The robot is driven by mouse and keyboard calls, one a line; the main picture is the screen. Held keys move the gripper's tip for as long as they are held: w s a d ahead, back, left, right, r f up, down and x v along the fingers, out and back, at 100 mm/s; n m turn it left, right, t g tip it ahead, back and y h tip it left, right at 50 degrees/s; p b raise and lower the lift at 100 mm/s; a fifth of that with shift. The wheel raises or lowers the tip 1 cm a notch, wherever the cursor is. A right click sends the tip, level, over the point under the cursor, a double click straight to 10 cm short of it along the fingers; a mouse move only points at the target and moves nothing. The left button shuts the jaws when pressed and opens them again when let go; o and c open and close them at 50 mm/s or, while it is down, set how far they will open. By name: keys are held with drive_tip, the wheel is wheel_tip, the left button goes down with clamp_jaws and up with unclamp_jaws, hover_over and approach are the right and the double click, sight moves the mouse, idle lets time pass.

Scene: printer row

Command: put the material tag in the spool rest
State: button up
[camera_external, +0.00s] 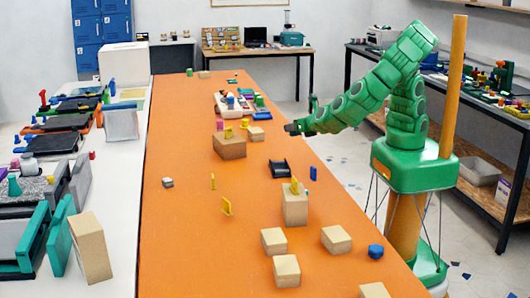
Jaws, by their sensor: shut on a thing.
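My gripper (294,128) hangs over the far half of the orange table, coming in from the right. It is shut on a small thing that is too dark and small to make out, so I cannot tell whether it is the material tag. A black cradle-like holder (280,169), which looks like the spool rest, sits on the table below and nearer the camera than my gripper. It looks empty. A small blue upright piece (313,173) stands just right of it. Yellow tag-like pieces (227,206) stand about the table, one (294,186) on a wooden block.
Wooden blocks (229,146) stand about the orange table (185,240), several near its front right. A blue knob-like piece (376,251) is near the right edge. A pale tray (234,105) with small parts lies farther back. The table's left front is clear.

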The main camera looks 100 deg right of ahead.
drive_tip(key=shift+w+f, duration=0.95)
drive_tip(key=shift+f, duration=0.6)
drive_tip(key=shift+w+f, duration=1)
drive_tip(key=shift+f, duration=0.6)
drive_tip(key=shift+w+f, duration=0.95)
drive_tip(key=shift+f, duration=0.6)
drive_tip(key=shift+f, duration=0.6)
drive_tip(key=o, duration=1)
